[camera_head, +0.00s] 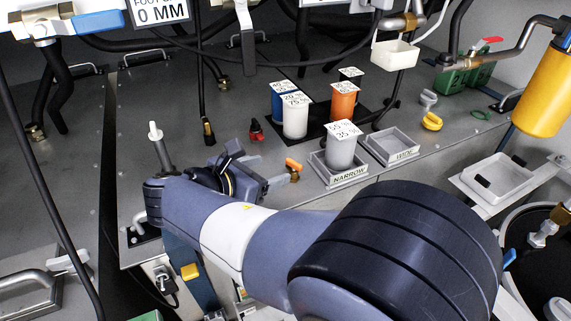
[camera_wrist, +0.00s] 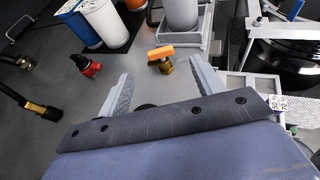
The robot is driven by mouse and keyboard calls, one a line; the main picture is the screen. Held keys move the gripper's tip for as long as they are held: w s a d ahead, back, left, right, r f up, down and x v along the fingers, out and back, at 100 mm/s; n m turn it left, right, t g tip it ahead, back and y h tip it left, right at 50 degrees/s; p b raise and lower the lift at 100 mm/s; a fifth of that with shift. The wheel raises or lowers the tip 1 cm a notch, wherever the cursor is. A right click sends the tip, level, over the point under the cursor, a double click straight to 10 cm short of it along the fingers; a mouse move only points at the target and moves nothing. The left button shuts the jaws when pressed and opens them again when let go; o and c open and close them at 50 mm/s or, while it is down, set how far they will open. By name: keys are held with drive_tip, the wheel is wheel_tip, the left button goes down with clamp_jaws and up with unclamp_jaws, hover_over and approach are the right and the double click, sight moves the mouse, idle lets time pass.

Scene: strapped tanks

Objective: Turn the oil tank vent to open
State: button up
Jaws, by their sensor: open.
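A small brass valve with an orange handle (camera_head: 293,164) stands on the grey deck, left of the tray marked NARROW. It also shows in the wrist view (camera_wrist: 160,52), just beyond and between my fingertips, with its handle lying crosswise. A small red-capped fitting (camera_head: 256,131) stands farther back; in the wrist view it is left of my fingers (camera_wrist: 86,66). I see no label telling which one is the oil tank vent. My gripper (camera_wrist: 160,72) is open and empty, apart from both fittings. In the head view my arm hides much of it.
A white and grey cup (camera_head: 341,147) stands in the NARROW tray (camera_head: 338,174); an empty tray marked WIDE (camera_head: 390,147) is beside it. Blue, white and orange cups stand behind on a black mat. Hoses hang left, near an upright grey stick (camera_head: 160,148).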

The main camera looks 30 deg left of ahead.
sight(294, 162)
drive_tip(key=b+x, duration=0.3)
drive_tip(key=x, duration=0.4)
drive_tip(key=shift+w+f, duration=0.15)
drive_tip(key=shift+f, duration=0.1)
drive_tip(key=shift+w+d+f+b, duration=0.1)
drive_tip(key=shift+w+b, duration=0.2)
drive_tip(key=shift+w, duration=0.15)
drive_tip(key=c, duration=1)
drive_tip(key=shift+d+n+t+y, duration=0.1)
drive_tip(key=shift+n+t+y, duration=0.05)
drive_tip(key=shift+n+y, duration=0.7)
drive_tip(key=shift+d+n+t+y, duration=0.15)
drive_tip(key=shift+n+y, duration=0.5)
drive_tip(key=shift+y, duration=0.3)
drive_tip(key=o, duration=1)
drive_tip(key=shift+s, duration=0.15)
